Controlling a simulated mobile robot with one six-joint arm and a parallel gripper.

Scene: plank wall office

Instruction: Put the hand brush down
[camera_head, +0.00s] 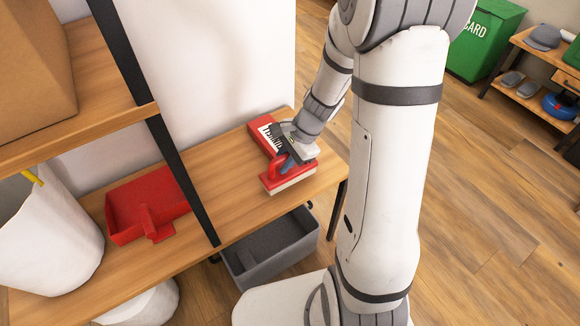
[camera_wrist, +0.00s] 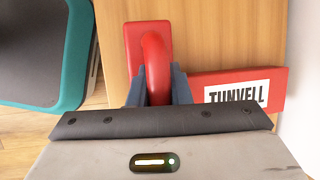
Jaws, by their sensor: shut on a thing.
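The red hand brush (camera_head: 272,184) with pale bristles is at the right end of the wooden shelf board, near its front edge. My gripper (camera_head: 289,160) is shut on its red handle. The wrist view shows the brush (camera_wrist: 156,60) with its looped handle between my two dark finger pads (camera_wrist: 155,88). The bristles face down in the head view and are at or very close to the board; I cannot tell whether they touch it.
A red box labelled TUNVELL (camera_head: 262,131) lies just behind the brush; it also shows in the wrist view (camera_wrist: 270,78). A red dustpan (camera_head: 140,201) lies left of the black post (camera_head: 184,180). Bare board (camera_head: 215,180) lies left of the brush. A grey bin (camera_head: 270,250) stands below.

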